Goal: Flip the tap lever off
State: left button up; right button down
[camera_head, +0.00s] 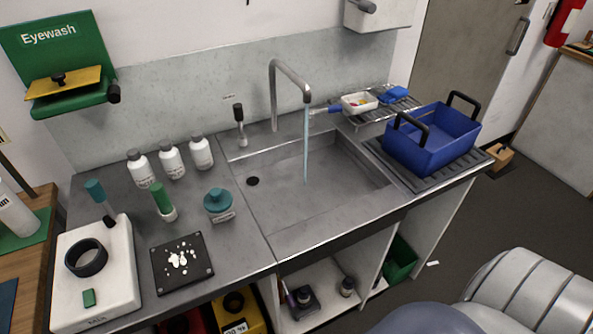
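The tap (290,75) is a tall silver gooseneck at the back of a steel sink (330,205). A pale blue stream of water (306,145) runs from its spout down into the basin. A lever with a black grip (238,112) stands nearly upright on a small silver base, on the sink's rim left of the tap. I take this to be the tap lever; a small label is on the wall above it, too small to read. Neither of my grippers is in view.
White bottles (172,160) and a teal-lidded jar (219,204) stand on the counter left of the sink. A blue basket (432,138) and a wire rack (378,116) stand on the right. A green eyewash station (60,60) hangs at upper left. The counter around the lever is clear.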

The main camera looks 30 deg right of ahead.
aim_at(335, 109)
jog(key=l+z, duration=0.15)
jog(key=z, duration=1.05)
